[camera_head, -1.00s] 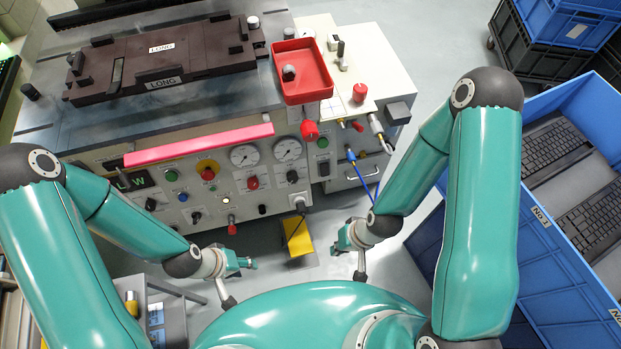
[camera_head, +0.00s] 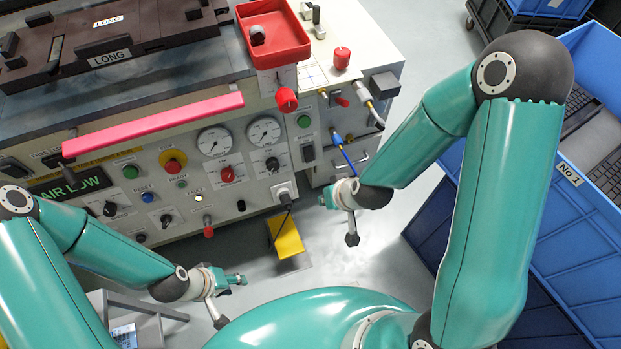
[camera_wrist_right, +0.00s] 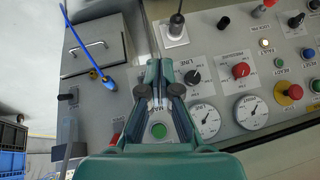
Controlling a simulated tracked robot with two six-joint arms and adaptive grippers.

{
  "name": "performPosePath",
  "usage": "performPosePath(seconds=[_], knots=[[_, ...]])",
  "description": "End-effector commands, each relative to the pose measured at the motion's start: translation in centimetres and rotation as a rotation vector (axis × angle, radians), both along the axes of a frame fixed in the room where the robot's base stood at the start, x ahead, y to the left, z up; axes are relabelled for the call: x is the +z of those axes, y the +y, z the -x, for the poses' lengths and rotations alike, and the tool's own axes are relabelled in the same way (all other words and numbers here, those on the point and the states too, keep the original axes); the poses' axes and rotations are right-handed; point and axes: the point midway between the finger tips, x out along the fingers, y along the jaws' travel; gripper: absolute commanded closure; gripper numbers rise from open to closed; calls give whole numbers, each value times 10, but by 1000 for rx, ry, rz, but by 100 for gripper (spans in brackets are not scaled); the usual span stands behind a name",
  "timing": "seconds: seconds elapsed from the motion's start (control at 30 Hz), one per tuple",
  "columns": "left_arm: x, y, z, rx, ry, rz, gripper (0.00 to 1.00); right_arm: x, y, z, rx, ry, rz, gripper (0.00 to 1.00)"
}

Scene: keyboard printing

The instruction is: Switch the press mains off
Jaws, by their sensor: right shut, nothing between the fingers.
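The press control panel (camera_head: 225,195) fills the middle left of the head view. Its right-hand section has a green button (camera_head: 304,121) with a black switch (camera_head: 308,152) below it; I cannot read its label. My right gripper (camera_head: 324,201) is apart from the panel, below and right of that switch. In the right wrist view its fingers (camera_wrist_right: 160,97) are shut and empty, pointing at the panel. They cover the area above the green button (camera_wrist_right: 158,130), so the switch is hidden there. My left gripper (camera_head: 242,279) hangs low in front of the press; its finger gap is too small to judge.
A blue hose (camera_head: 346,156) and a drawer handle (camera_head: 357,163) are right of the switch. A blue crate (camera_head: 585,225) stands at right. Floor between is clear.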

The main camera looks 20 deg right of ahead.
Motion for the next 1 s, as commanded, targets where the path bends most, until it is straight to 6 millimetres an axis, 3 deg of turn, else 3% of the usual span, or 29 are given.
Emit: performPosePath(seconds=[0.03, 0.3, 0.6, 0.8, 1.0], knots=[[-43, 0, 0, 0, 0, 0, 60, -22, -1, -12, 5, -61, 20, 100], [-150, 0, 0, 0, -1, 0, 60, -27, -9, -46, 11, -324, 113, 100], [-258, 0, 0, 0, 0, 0, 60, -30, -18, -49, -12, -558, 179, 100], [-295, 0, 0, 0, -1, 0, 60, -28, -23, -41, -26, -637, 195, 100], [-301, 0, 0, 0, -1, 0, 60, -24, -25, -38, -31, -658, 200, 100]])
